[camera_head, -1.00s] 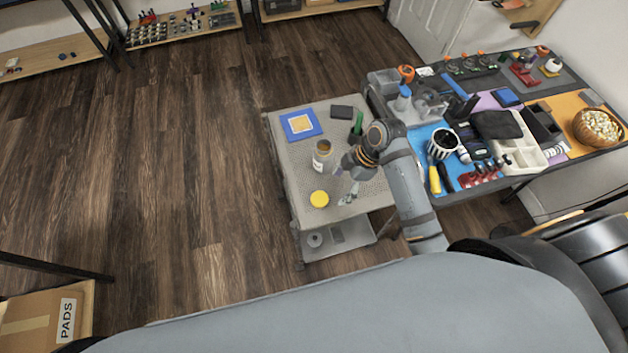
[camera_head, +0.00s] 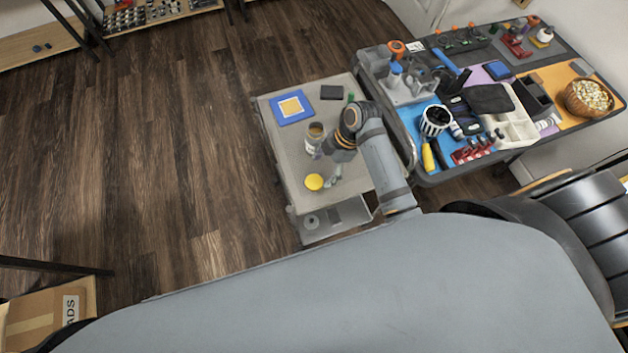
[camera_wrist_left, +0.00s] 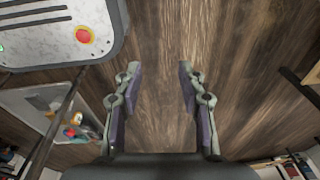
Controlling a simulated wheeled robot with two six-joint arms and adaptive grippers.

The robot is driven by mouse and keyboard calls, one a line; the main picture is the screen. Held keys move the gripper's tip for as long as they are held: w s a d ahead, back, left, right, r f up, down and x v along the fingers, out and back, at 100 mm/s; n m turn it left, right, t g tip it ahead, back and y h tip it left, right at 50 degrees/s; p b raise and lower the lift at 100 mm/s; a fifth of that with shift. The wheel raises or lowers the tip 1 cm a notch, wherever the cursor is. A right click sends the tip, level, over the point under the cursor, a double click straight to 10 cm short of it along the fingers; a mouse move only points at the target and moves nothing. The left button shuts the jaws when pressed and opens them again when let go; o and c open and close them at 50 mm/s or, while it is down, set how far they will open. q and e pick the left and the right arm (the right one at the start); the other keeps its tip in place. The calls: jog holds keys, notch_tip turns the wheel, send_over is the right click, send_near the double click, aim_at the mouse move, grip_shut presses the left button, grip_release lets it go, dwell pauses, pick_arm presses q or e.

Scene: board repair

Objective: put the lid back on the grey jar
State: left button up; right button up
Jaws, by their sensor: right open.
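A jar (camera_head: 314,138) with greyish, see-through sides and a brownish top opening stands upright on the small grey cart. A round yellow lid (camera_head: 314,182) lies flat on the cart, nearer to me than the jar and apart from it. My right gripper (camera_head: 331,181) is low over the cart just right of the lid, open, with nothing visible in it. My wrist partly hides the cart right of the jar. My left gripper (camera_wrist_left: 158,72) shows only in the left wrist view, open and empty above the wooden floor.
On the cart (camera_head: 284,158) are a blue and yellow square pad (camera_head: 292,107) and a dark block (camera_head: 331,92). A crowded workbench with a blue mat (camera_head: 410,113) and a wicker basket (camera_head: 588,98) stands at the right. The floor left of the cart is clear.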

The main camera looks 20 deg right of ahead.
aim_at(315, 182)
jog(key=shift+a+f, duration=0.15)
jog(key=shift+f, duration=0.1)
jog(key=x, duration=0.2)
jog(key=p+x, duration=0.1)
jog(key=shift+s+a+f, duration=0.2)
jog(key=shift+a+f, duration=0.25)
jog(key=shift+f, duration=0.25)
pick_arm(q)
jog(key=shift+s+r, duration=0.4)
jog(key=shift+s, duration=0.4)
pick_arm(e)
jog(key=c, duration=0.8)
